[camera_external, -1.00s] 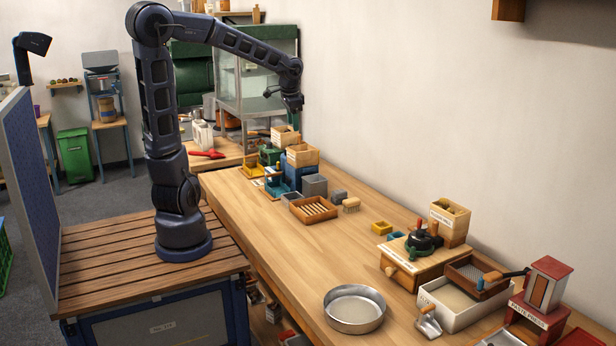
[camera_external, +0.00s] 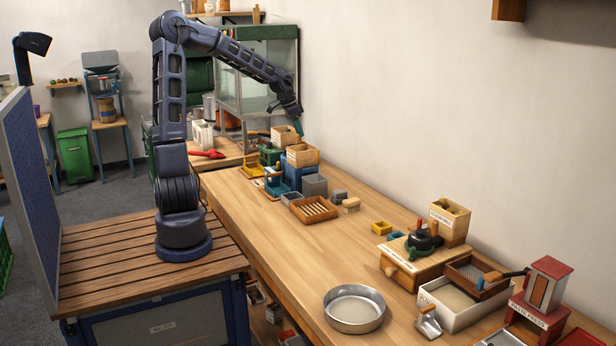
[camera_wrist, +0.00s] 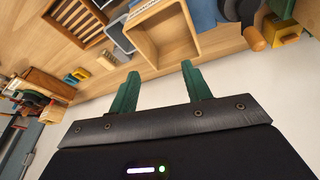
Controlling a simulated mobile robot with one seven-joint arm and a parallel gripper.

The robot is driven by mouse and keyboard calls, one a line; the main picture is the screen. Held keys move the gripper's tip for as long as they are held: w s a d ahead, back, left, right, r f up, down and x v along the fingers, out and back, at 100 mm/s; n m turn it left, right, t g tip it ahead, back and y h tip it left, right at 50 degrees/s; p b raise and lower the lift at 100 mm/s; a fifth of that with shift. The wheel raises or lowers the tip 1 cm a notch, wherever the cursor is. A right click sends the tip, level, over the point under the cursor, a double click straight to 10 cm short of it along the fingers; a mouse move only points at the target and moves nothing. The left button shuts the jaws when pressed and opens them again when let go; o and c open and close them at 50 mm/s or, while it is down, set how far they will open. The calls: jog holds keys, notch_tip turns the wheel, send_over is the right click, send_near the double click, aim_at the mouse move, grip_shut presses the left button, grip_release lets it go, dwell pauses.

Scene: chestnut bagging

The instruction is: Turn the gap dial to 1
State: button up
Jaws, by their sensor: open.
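My gripper (camera_external: 298,126) is above the far end of the bench, over a blue machine (camera_external: 292,176) with a wooden box hopper (camera_external: 303,155) on top. In the wrist view, the two green fingers of my gripper (camera_wrist: 160,88) are apart with nothing between them. The open hopper (camera_wrist: 137,42) lies just beyond them. I cannot tell whether either is the gap dial, and no dial number is readable.
A second wooden box (camera_external: 285,135) stands close behind the hopper. A grey box (camera_external: 315,185), slatted tray (camera_external: 313,210) and brush (camera_external: 351,204) are nearer.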

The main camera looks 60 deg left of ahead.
jog(key=s+a+r+n+t, duration=0.1)
jog(key=s+a+r+t, duration=0.25)
jog(key=a+r, duration=0.45)
jog(key=s+a+r+t, duration=0.3)
jog(key=s+a+r, duration=0.2)
jog(key=a, duration=0.7)
jog(key=s+a+r+n+t, duration=0.1)
jog(key=s+a+r+t, duration=0.4)
jog(key=a, duration=0.5)
jog(key=g, duration=0.2)
send_near(269, 145)
jog(key=shift+t, duration=0.35)
jog(key=shift+a+x, duration=0.2)
jog(key=shift+x, duration=1.25)
jog(key=shift+a+x, duration=0.2)
jog(key=shift+x, duration=1.25)
jog(key=shift+a+x, duration=0.2)
jog(key=shift+x, duration=1.25)
jog(key=shift+w, duration=0.1)
jog(key=c, duration=1)
